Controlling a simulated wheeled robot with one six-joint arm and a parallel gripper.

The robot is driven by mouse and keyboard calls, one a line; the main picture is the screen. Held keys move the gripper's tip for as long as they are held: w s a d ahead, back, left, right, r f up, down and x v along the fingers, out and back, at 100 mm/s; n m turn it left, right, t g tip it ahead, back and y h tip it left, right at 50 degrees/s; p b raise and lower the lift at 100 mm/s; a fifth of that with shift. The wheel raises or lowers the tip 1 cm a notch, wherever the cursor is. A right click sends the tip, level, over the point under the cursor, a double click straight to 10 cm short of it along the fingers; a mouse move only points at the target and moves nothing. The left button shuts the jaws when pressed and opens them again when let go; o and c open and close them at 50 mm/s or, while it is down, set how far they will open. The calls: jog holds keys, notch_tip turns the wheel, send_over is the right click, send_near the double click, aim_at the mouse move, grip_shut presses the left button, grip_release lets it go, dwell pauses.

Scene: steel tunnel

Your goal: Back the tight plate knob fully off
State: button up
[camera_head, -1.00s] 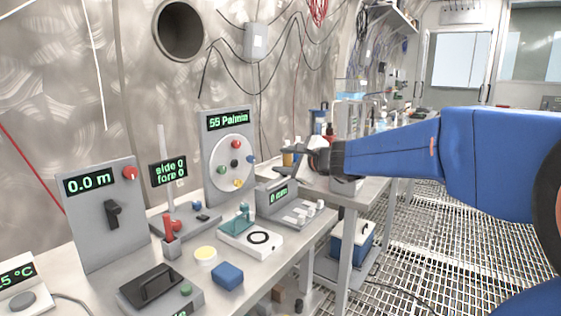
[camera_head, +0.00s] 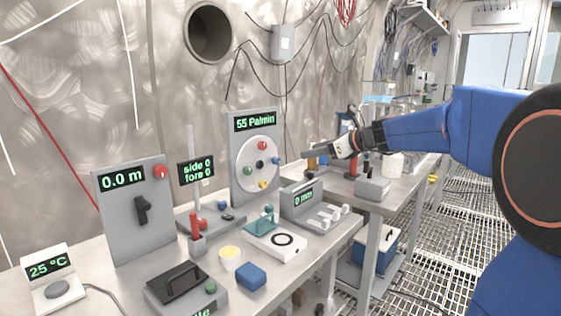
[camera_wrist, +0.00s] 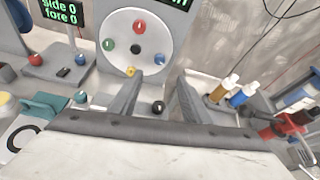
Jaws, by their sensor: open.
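An upright grey panel reading "55 Pa/min" (camera_head: 240,197) carries a round white plate (camera_head: 246,159). On the plate sit a red knob (camera_head: 262,145) at the top, a blue knob (camera_head: 277,160) at the right, a yellow knob (camera_head: 263,185) at the bottom, a green knob (camera_head: 247,173) at the left and a black knob (camera_head: 261,164) in the middle. The frames do not show which is tight. My gripper (camera_wrist: 160,76) is open and empty, right of and apart from the plate. In the wrist view the blue knob (camera_wrist: 157,59) appears just beyond the fingertips.
A "0 mm" instrument (camera_head: 300,205) stands below the plate. Left of it are a white block with a black ring (camera_head: 290,251), a blue block (camera_head: 251,277) and a "0.0 m" panel (camera_head: 130,230). Bottles (camera_wrist: 242,95) and a grey box (camera_head: 372,189) stand to the right.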

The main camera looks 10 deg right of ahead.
send_near(278, 160)
jog(key=shift+m, duration=0.4)
jog(key=x, duration=0.9)
jog(key=shift+d, duration=0.1)
jog(key=c, duration=1)
jog(key=shift+c, duration=0.2)
